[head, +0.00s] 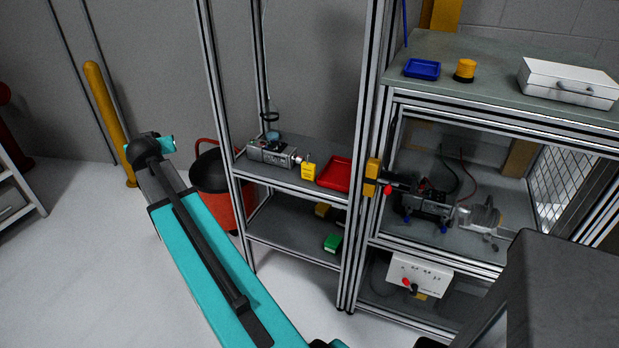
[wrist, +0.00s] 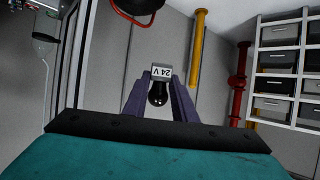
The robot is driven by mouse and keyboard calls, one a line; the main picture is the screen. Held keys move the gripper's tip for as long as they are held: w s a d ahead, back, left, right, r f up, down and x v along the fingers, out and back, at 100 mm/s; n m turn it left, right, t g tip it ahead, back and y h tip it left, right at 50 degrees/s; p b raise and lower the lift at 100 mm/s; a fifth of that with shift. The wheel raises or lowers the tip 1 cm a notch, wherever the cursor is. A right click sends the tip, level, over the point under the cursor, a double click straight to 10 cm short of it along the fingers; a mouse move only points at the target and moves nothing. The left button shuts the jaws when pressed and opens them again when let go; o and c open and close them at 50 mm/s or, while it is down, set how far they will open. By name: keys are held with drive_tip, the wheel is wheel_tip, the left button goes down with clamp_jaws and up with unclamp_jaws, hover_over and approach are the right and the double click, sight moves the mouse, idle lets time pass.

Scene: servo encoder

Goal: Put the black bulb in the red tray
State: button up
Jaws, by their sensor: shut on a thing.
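The black bulb (wrist: 158,94) is between the two fingers of my gripper (wrist: 160,88) in the wrist view. Its black rounded part points toward the camera, and a pale block marked "24 V" (wrist: 162,74) is at its far end. The fingers are shut on it, with floor and grey wall behind. The red tray (head: 336,173) lies on the upper shelf of the metal rack in the head view, and its visible inside looks empty. In the head view my teal arm reaches up to the left of the rack; the fingers and bulb are hidden there.
Rack posts (head: 232,150) frame the shelf. A red bin (head: 215,190) stands left of the rack. A blue tray (head: 422,69) sits on the right bench.

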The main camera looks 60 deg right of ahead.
drive_tip(key=s+d+f+m+g+h+b, duration=0.1)
drive_tip(key=s+d+f+m+g, duration=0.1)
drive_tip(key=s+d, duration=0.7)
drive_tip(key=s+d+f+m+g+h+b, duration=0.1)
drive_tip(key=s+d+f+m+g, duration=0.2)
drive_tip(key=s+d, duration=0.6)
drive_tip(key=s+d+f+m+g+h+b, duration=0.1)
drive_tip(key=s+d, duration=0.8)
drive_tip(key=d, duration=1)
wheel_tip(320, 180, down, 2)
drive_tip(key=shift+f+m+g+h, duration=0.25)
drive_tip(key=shift+m+g+h, duration=0.35)
drive_tip(key=shift+m+g, duration=0.9)
drive_tip(key=shift+s+a, duration=0.1)
drive_tip(key=s+p, duration=0.6)
drive_tip(key=s, duration=1.3)
drive_tip(key=f, duration=0.2)
drive_tip(key=d+f+p, duration=0.1)
drive_tip(key=f, duration=0.2)
drive_tip(key=shift+s+f, duration=0.2)
drive_tip(key=shift+f, duration=0.65)
